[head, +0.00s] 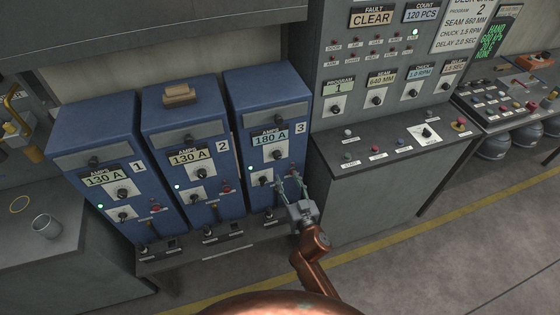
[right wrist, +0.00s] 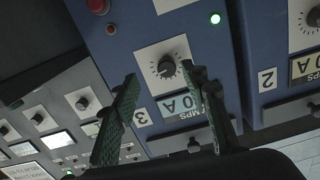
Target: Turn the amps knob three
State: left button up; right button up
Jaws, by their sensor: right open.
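The third blue power unit (head: 265,90) stands at the right of the row, with a display (head: 270,140) reading 180 A. Its amps knob (head: 277,153) is a dark round knob on a white plate below the display. In the right wrist view the knob (right wrist: 166,67) shows ahead, between the lines of the fingers, with a partly covered display (right wrist: 180,106) and the number 3 beside it. My right gripper (head: 286,182) is open and empty in front of unit 3. It also shows in the right wrist view (right wrist: 158,76), apparently apart from the knob. My left gripper is not in view.
Units 1 (head: 95,135) and 2 (head: 180,120), both reading 130 A, stand to the left. A grey control cabinet (head: 385,165) with knobs and buttons stands close on the right. Unit 3 has another knob (head: 264,181) lower down. The floor in front is clear.

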aim_at(278, 158)
jog(key=w+a, duration=0.1)
jog(key=w, duration=0.1)
jog(key=w+a+r, duration=0.1)
jog(key=w, duration=0.2)
jog(key=w+a+b, duration=0.1)
jog(key=w, duration=0.1)
jog(key=shift+w+r, duration=0.15)
jog(key=shift+r, duration=0.25)
jog(key=shift+c, duration=0.2)
grip_shut()
